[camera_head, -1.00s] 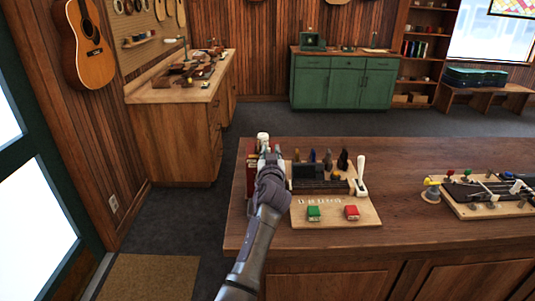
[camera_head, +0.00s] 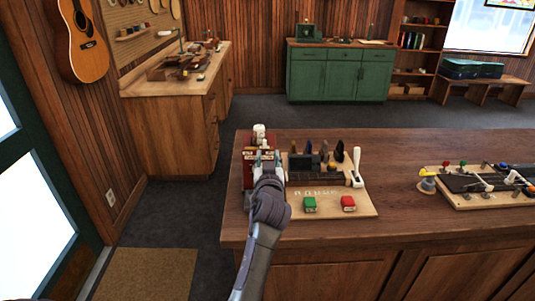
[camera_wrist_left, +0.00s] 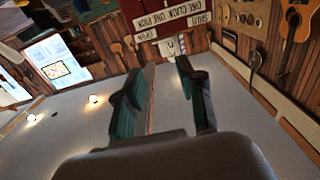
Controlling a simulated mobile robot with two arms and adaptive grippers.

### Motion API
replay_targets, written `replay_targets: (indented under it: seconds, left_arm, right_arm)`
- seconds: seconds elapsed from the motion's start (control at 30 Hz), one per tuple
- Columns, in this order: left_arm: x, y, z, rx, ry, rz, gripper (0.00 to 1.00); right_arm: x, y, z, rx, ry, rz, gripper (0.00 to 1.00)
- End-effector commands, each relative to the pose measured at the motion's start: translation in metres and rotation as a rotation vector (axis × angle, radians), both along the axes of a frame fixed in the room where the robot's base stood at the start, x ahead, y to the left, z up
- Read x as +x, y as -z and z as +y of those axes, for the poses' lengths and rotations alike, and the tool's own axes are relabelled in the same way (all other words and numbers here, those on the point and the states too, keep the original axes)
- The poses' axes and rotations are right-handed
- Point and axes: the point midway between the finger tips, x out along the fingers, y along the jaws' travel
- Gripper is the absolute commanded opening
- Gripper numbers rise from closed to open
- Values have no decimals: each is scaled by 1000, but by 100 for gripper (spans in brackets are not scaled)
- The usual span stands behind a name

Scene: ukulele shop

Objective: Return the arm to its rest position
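My left gripper (camera_head: 265,163) is over the left end of the wooden counter, in front of a dark red box with pale labels (camera_head: 249,155). In the left wrist view the two fingers of my left gripper (camera_wrist_left: 164,66) are spread apart, with nothing held between them. The red labelled box (camera_wrist_left: 178,14) shows beyond the fingertips there, upside down, with a pale part below it. In the head view the gripper hides part of the box. My right gripper is not in view.
A light wooden board (camera_head: 330,206) with a green block (camera_head: 310,204), a red block (camera_head: 348,203) and a white-handled lever (camera_head: 357,167) lies right of the gripper. Another board with small parts (camera_head: 490,203) is farther right. Bare counter (camera_head: 401,160) lies between them.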

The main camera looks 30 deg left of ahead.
Motion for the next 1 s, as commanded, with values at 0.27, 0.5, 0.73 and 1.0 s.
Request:
replay_targets:
  seconds: [0.27,0.5,0.73,1.0]
  left_arm:
    - [0,0,0,1,0,-1,39]
    - [-5,6,1,-1,-2,18,39]
    - [-83,94,-7,-67,22,305,39]
    - [-226,192,-67,-156,239,802,39]
  right_arm:
    - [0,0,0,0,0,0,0]
    - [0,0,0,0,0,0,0]
    - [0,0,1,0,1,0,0]
    - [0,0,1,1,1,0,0]
